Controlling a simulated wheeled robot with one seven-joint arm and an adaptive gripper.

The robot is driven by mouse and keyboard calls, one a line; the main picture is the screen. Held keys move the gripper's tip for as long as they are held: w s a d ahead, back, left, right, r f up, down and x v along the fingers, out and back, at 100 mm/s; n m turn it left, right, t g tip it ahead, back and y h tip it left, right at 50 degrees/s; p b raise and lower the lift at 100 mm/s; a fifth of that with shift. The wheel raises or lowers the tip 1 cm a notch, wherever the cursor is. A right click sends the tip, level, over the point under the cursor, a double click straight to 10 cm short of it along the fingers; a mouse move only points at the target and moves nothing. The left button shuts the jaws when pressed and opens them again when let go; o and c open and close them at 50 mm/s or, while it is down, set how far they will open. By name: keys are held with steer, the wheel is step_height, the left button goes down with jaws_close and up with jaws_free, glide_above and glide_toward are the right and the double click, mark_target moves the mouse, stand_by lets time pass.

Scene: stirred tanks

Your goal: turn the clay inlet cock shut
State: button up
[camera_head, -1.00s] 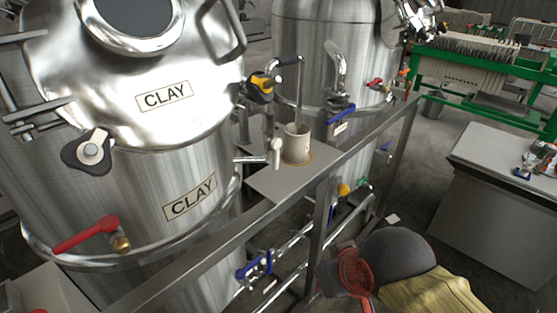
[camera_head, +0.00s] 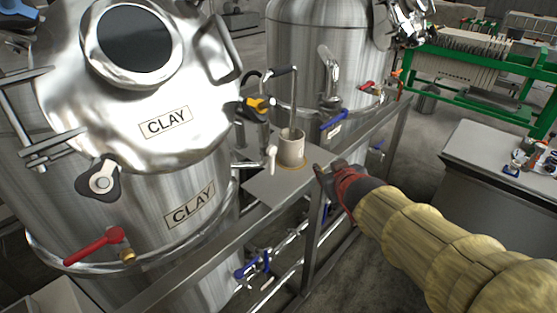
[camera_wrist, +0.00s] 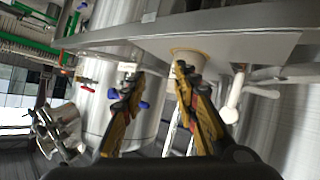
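The steel clay tank (camera_head: 160,185) stands at left with two CLAY labels. A red lever with a brass fitting (camera_head: 95,245) is low on its front. A tap with a white handle (camera_head: 272,157) juts from its right side over a small steel shelf (camera_head: 262,190); the tap also shows in the wrist view (camera_wrist: 235,95). Which fitting is the inlet cock is not marked. My gripper (camera_head: 322,172) is at the shelf's right edge, apart from the tap. In the wrist view (camera_wrist: 157,78) its two fingers are spread, with nothing between them.
A pale cup (camera_head: 291,148) stands on the shelf beside the tap. A yellow-and-black fitting (camera_head: 256,105) is above it. A blue-handled valve (camera_head: 252,265) sits on pipes below the rail. A second tank (camera_head: 300,60) stands behind, with a blue lever (camera_head: 334,120). A grey bench (camera_head: 500,150) is at right.

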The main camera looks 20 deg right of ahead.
mark_target(272, 164)
steer(key=w+a+n+t+y+p, duration=0.1)
steer(key=w+y, duration=0.1)
steer(key=y, duration=0.1)
steer(key=w+a+f+n+t+y+p, duration=0.1)
steer(key=w+n+y+p, duration=0.1)
steer(key=w+y, duration=0.1)
steer(key=w+a+f+n+y+p, duration=0.1)
steer(key=w+n+y+p, duration=0.1)
steer(key=y, duration=0.1)
steer(key=shift+w+a+t+y, duration=0.1)
steer(key=shift+w+t+y, duration=0.1)
steer(key=shift+t+y, duration=0.15)
steer(key=s+a+f+n+g+y+p, duration=0.1)
steer(key=s+a+n+y+p, duration=0.15)
steer(key=s+y, duration=0.25)
steer(key=shift+m, duration=0.35)
steer(key=b+x, duration=0.3)
steer(key=x, duration=0.5)
steer(key=shift+s+a, duration=0.1)
steer(key=shift+a, duration=0.1)
steer(key=shift+c, duration=0.6)
jaws_close()
